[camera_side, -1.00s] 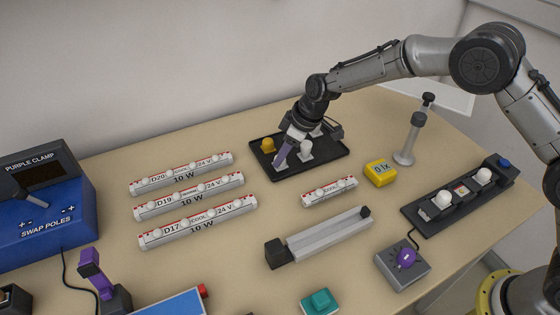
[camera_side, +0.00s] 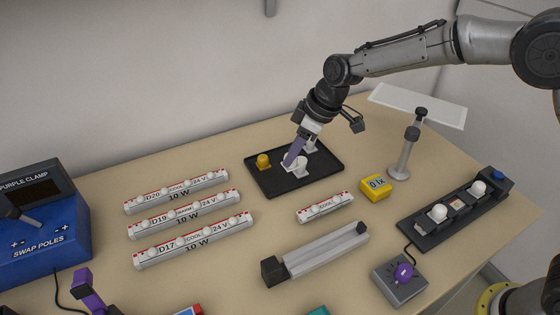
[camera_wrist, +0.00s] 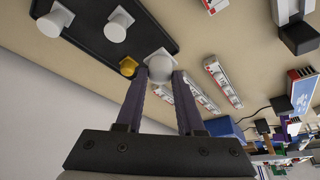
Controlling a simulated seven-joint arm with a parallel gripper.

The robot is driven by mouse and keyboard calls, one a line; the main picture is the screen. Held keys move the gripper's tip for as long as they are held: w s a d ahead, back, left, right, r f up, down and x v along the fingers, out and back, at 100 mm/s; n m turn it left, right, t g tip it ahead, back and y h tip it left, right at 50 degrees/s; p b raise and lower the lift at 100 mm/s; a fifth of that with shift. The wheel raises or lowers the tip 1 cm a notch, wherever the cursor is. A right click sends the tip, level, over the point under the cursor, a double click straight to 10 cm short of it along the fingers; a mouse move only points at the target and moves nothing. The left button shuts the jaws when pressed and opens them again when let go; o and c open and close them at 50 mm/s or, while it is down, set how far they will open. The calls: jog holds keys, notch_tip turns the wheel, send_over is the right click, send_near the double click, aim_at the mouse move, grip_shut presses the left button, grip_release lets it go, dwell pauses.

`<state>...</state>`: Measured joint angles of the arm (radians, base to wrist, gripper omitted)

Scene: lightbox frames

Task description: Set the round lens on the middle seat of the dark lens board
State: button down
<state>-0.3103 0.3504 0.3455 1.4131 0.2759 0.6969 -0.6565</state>
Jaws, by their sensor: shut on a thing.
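The dark lens board (camera_side: 418,232) lies at the right in the side view. White domes stand on its two outer seats, and its middle seat (camera_side: 457,204) carries no dome. My gripper (camera_side: 290,160) has purple fingers and hangs over the dark tray. In the side view I cannot clearly make out the lens, which is hidden by the fingers.
The dark tray (camera_side: 325,177) also holds a yellow knob (camera_side: 263,161) and two white pieces. A yellow block (camera_side: 376,187), a post with a cap (camera_side: 402,160) and a short light bar (camera_side: 325,207) stand between the tray and the board.

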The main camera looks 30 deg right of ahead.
jog(key=s+d+r, duration=0.3)
jog(key=s+r, duration=0.1)
jog(key=s, duration=0.4)
jog(key=shift+s+d, duration=0.25)
jog(key=shift+s, duration=0.1)
jog(key=shift+r, duration=0.1)
